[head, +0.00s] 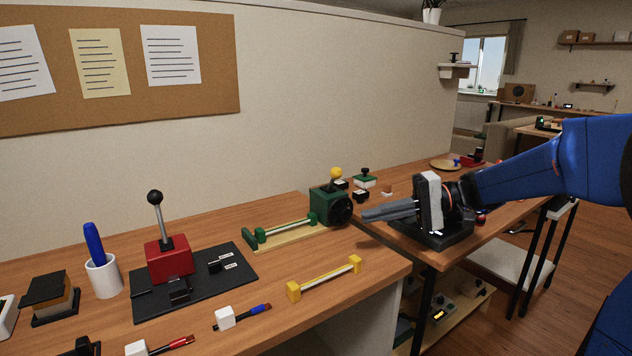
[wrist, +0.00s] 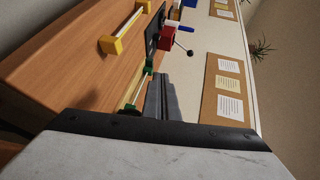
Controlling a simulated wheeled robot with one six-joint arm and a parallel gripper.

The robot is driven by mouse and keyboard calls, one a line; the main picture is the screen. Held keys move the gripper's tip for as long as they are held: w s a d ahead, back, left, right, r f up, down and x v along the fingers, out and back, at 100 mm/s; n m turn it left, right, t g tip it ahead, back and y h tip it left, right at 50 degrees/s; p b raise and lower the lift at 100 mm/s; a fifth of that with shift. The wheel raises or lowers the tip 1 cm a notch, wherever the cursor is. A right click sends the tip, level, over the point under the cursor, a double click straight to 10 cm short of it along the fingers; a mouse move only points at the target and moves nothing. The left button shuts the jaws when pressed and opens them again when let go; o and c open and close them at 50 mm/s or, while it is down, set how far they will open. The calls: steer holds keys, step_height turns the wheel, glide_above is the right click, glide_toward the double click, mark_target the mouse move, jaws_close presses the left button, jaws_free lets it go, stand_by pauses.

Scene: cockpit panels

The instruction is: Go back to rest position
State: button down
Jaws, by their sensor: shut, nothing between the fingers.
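My gripper (head: 388,212) is at the right of the head view, at the end of my blue arm. Its grey fingers point left, are together and hold nothing. It is over the gap between the two tables, close to the right of the dark green box (head: 328,205) with the yellow-knobbed lever. In the wrist view, the shut fingers (wrist: 163,98) point up the picture, beside the green-ended bar.
On the wooden table are a red lever box (head: 168,260) on a black plate, a green-ended bar (head: 284,232), a yellow bar (head: 325,279) and a white cup (head: 103,275). A corkboard (head: 120,65) hangs on the wall. Several small objects crowd the right table.

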steer(key=s+d+f+t+h, duration=0.15)
steer(key=s+f+h, duration=0.3)
steer(key=s, duration=0.45)
steer(key=s+d+f+g+h, duration=0.1)
steer(key=s+d+f+h, duration=0.1)
steer(key=s+f+h, duration=0.35)
steer(key=s+d+f+t+h, duration=0.5)
steer(key=s+d+f, duration=0.1)
steer(key=s+d, duration=0.5)
steer(key=shift+s+d+f+m, duration=0.15)
steer(key=shift+s+d+m, duration=0.1)
steer(key=shift+d+m, duration=0.25)
